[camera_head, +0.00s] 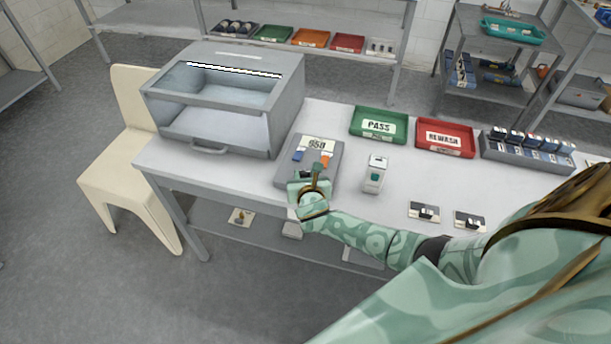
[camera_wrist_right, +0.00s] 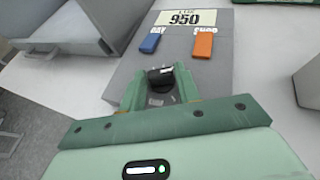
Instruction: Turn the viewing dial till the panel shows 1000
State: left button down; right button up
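The panel is a grey box (camera_wrist_right: 200,72) on the table, also in the head view (camera_head: 296,178). Its display card (camera_wrist_right: 186,18) reads 950. A blue switch (camera_wrist_right: 150,43) and an orange switch (camera_wrist_right: 203,45) sit below the display. The viewing dial (camera_wrist_right: 160,77) is a small black knob on the near part of the panel. My right gripper (camera_wrist_right: 160,84) has its green fingers on either side of the dial, apparently shut on it. In the head view my right gripper (camera_head: 312,180) hides the dial. My left gripper is not in view.
A grey washer cabinet (camera_head: 285,110) stands left of the panel. A small white device (camera_head: 375,174) is close on its right. Green PASS (camera_head: 360,136) and red REWASH (camera_head: 420,148) trays lie behind. A cream chair (camera_head: 130,180) stands at the table's left end.

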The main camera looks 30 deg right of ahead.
jog(key=c, duration=0.4)
jog(key=shift+a+m+g+h, duration=0.2)
jog(key=shift+m+g+h, duration=0.1)
jog(key=shift+m+h, duration=0.3)
jog(key=shift+c, duration=0.2)
jog(key=shift+w+m+g+h, duration=0.1)
jog(key=shift+m+g+h, duration=0.5)
jog(key=shift+m+h, duration=0.2)
jog(key=o, duration=1)
